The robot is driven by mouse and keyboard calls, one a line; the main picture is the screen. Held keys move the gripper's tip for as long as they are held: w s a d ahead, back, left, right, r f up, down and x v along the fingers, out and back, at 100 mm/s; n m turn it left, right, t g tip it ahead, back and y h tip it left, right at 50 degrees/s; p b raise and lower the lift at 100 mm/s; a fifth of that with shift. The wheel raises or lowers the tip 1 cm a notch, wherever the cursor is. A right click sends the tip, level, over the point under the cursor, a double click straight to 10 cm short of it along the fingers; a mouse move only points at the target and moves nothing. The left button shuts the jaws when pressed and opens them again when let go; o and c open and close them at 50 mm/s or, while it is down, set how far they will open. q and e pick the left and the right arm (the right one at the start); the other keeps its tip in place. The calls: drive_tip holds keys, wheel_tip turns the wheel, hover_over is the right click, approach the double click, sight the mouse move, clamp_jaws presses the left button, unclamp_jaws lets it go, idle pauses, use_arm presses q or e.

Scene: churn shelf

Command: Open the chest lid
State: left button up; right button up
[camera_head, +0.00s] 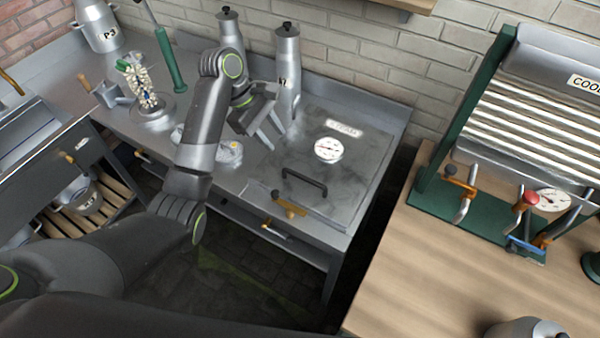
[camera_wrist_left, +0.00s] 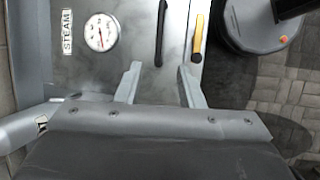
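The steel chest lid (camera_head: 345,185) lies flat and shut at the right end of the metal bench. It carries a black bar handle (camera_head: 304,183), a round white gauge (camera_head: 328,150) and a label plate. A brass-coloured lever (camera_head: 289,206) sits at its front edge. My left gripper (camera_head: 272,137) is open and empty, above the bench left of the lid. In the left wrist view, the open fingers (camera_wrist_left: 160,82) point toward the black handle (camera_wrist_left: 160,32) and the brass lever (camera_wrist_left: 197,38), apart from both. The gauge (camera_wrist_left: 101,32) is left of the handle there. My right gripper is out of view.
Two tall steel cylinders (camera_head: 288,70) stand behind my left gripper. At the right, a wooden table (camera_head: 390,285) holds a green-framed cooler (camera_head: 530,95) with valves. A dark gap separates bench and table.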

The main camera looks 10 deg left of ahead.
sight(304, 177)
use_arm(q)
drive_tip(key=b+x, duration=0.3)
drive_tip(key=x, duration=1.3)
clamp_jaws()
